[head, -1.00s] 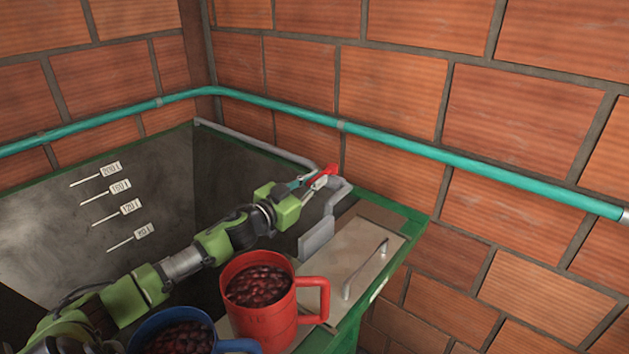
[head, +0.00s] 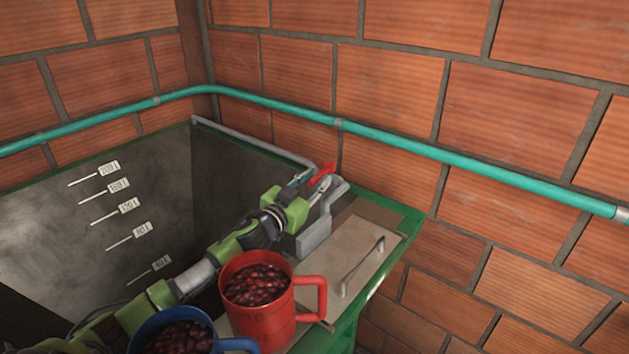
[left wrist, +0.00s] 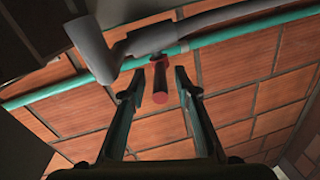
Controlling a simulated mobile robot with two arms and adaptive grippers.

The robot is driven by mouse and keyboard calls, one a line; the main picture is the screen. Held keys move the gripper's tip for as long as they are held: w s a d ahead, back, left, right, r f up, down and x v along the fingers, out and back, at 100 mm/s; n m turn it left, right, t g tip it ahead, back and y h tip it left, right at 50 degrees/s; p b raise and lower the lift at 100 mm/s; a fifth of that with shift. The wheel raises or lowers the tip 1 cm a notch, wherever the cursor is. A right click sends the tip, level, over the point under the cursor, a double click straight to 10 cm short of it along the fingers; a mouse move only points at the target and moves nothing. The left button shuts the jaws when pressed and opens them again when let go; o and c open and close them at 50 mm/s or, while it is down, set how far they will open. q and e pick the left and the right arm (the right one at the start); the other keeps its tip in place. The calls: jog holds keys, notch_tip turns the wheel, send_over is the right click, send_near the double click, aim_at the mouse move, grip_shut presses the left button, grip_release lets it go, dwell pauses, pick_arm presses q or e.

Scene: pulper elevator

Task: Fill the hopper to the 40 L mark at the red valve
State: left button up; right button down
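My left gripper (head: 311,182) is open at the red valve handle (head: 322,172). In the left wrist view, the red handle (left wrist: 160,84) lies between the spread fingers (left wrist: 160,79), with gaps visible on both sides. The valve sits on a grey pipe (head: 262,145) whose wide grey outlet (head: 313,243) hangs at the hopper's edge. The hopper (head: 45,215) has a grey inner wall with level lines and labels, the lowest being the 40 L mark (head: 160,263). No water surface shows; my left arm hides part of the inside. My right gripper is out of view.
A red mug (head: 258,318) and a blue mug (head: 147,330), both full of dark red cherries, stand close beside my left arm. A lid with a handle (head: 365,262) lies on the green frame (head: 408,238). A teal pipe (head: 450,160) runs along brick walls.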

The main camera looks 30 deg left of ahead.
pick_arm(q)
jog(key=s, duration=1.2)
dwell(0.3)
